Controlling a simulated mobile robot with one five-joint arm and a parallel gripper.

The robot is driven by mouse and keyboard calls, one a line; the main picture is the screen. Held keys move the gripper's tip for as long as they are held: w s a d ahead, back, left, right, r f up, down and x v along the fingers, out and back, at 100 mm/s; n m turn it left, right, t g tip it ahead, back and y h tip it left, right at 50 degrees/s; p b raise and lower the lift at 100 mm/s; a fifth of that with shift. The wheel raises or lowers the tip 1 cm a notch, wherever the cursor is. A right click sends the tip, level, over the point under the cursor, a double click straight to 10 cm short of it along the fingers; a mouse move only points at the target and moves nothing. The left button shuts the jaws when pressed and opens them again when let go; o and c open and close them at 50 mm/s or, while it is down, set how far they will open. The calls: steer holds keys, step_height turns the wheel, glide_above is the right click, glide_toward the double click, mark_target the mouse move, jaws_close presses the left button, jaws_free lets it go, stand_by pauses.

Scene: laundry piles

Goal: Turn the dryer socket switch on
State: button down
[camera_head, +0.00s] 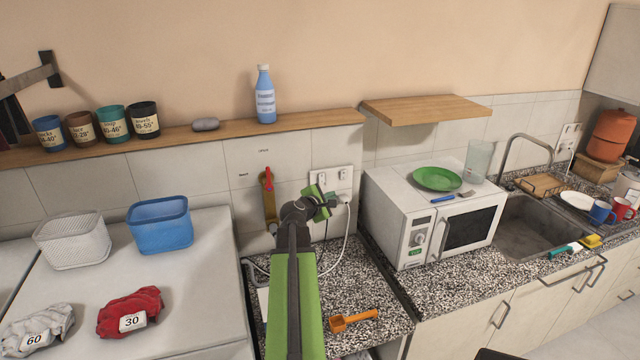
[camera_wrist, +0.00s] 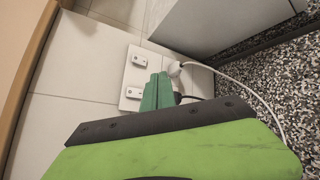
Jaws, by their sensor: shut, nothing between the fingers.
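A white double wall socket (camera_head: 345,183) is on the tiles behind the counter, left of the microwave. In the wrist view its plate (camera_wrist: 130,76) shows two small rocker switches, an upper switch (camera_wrist: 140,61) and a lower switch (camera_wrist: 134,93). A white plug (camera_wrist: 175,69) with a white cable and a dark plug (camera_wrist: 182,98) sit at its side. Which outlet serves the dryer, and the switch positions, I cannot tell. My gripper (camera_head: 321,195) is shut and empty in front of the socket. Its green fingertips (camera_wrist: 158,77) overlap the plate beside the switches; contact is unclear.
A brass valve with a red lever (camera_head: 267,182) is on the wall left of my gripper. The microwave (camera_head: 431,215) stands close on the right. An orange tool (camera_head: 354,319) lies on the speckled counter (camera_head: 350,285). A wooden shelf (camera_head: 220,132) runs above.

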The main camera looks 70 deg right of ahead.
mark_target(322, 178)
steer(key=w+d+f+b, duration=0.1)
steer(key=w+d, duration=0.4)
steer(key=d, duration=0.1)
steer(key=shift+w+d, duration=0.15)
steer(key=shift+d, duration=0.25)
steer(key=shift+d+f, duration=0.1)
stand_by(1.8)
steer(key=shift+w+d, duration=0.2)
steer(key=shift+w, duration=0.1)
steer(key=shift+w+d, duration=0.2)
steer(key=shift+d, duration=0.05)
stand_by(0.5)
steer(key=shift+a, duration=0.1)
steer(key=shift+s+a, duration=0.45)
steer(key=shift+a, duration=0.05)
stand_by(0.4)
